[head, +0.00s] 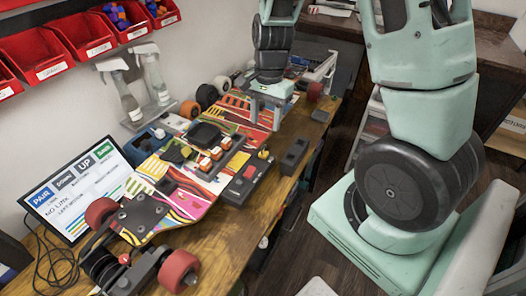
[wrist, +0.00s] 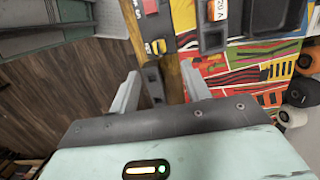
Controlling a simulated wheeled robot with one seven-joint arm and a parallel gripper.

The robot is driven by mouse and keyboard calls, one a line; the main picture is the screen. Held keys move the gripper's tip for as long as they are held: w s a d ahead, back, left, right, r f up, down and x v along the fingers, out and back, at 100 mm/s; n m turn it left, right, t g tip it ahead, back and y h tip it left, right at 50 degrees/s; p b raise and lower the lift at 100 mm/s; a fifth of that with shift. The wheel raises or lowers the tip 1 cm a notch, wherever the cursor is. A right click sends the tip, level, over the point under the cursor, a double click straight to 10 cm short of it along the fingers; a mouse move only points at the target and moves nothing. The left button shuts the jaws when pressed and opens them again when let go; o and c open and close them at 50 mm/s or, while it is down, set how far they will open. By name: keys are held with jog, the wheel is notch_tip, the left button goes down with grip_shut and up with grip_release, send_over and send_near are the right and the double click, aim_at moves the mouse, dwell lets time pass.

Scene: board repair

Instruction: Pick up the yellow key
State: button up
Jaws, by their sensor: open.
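A small yellow piece, which looks like the yellow key (head: 264,153), sits at the far right end of a black control box (head: 238,190) with a red button. In the wrist view the yellow key (wrist: 158,46) shows beyond my fingertips, near the top middle. Its exact shape is too small to tell. My gripper (head: 264,112) is above the far part of the bench, behind the key in the head view and apart from it. In the wrist view my gripper (wrist: 160,82) has its fingers spread wide, with nothing held between them.
A black slotted block (head: 294,155) stands right of the key, by the bench edge. A skateboard (head: 185,207) with red wheels and a screen (head: 72,190) are nearer. Spray bottles (head: 155,80) stand by the wall under red bins (head: 84,36). Dark floor lies right of the bench.

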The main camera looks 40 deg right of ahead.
aim_at(264, 145)
jog(key=f, duration=0.6)
jog(key=a+f+p, duration=0.1)
jog(key=f, duration=0.2)
jog(key=shift+s+f, duration=0.25)
jog(key=shift+f, duration=0.1)
grip_shut()
